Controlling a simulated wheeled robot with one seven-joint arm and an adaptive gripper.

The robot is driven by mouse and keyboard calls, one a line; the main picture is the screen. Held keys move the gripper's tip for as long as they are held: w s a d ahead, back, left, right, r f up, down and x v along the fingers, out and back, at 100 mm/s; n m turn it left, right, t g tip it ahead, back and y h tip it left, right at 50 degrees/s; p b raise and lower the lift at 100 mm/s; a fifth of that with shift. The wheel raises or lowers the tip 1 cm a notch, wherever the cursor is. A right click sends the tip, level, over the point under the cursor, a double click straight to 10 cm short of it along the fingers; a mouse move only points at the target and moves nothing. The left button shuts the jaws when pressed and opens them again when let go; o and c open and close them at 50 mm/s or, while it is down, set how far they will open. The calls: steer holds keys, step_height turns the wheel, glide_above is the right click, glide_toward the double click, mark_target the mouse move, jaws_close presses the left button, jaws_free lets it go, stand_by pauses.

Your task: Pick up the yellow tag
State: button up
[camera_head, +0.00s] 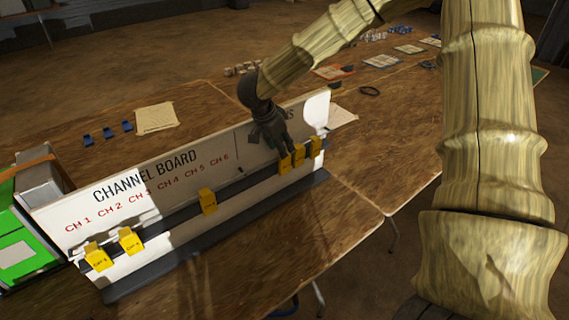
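Several yellow tags sit along the dark ledge of the white channel board (235,160). Two are at the left end, one yellow tag (98,257) and another beside it (131,241). One yellow tag (208,201) is alone near the middle. Three more are close together at the right end: a left one (285,165), a middle one (299,155) and a right one (316,147). My gripper (284,150) reaches down in front of the board, its fingertips at or just above the left tag of this group. I cannot tell if they touch it or how far the fingers are apart.
A green and grey box (25,235) stands against the board's left end. Behind the board lie several blue clips (108,132) and a tan sheet (155,117). A black ring (369,91) and cards (382,61) lie farther back. The wooden table (245,253) in front is clear.

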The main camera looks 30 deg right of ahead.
mark_target(283, 163)
steer(key=shift+a+p+x, duration=0.2)
steer(key=shift+p+x, duration=0.55)
steer(key=shift+x, duration=1.85)
steer(key=shift+w, duration=0.15)
steer(key=shift+c, duration=0.3)
steer(key=c, duration=0.7)
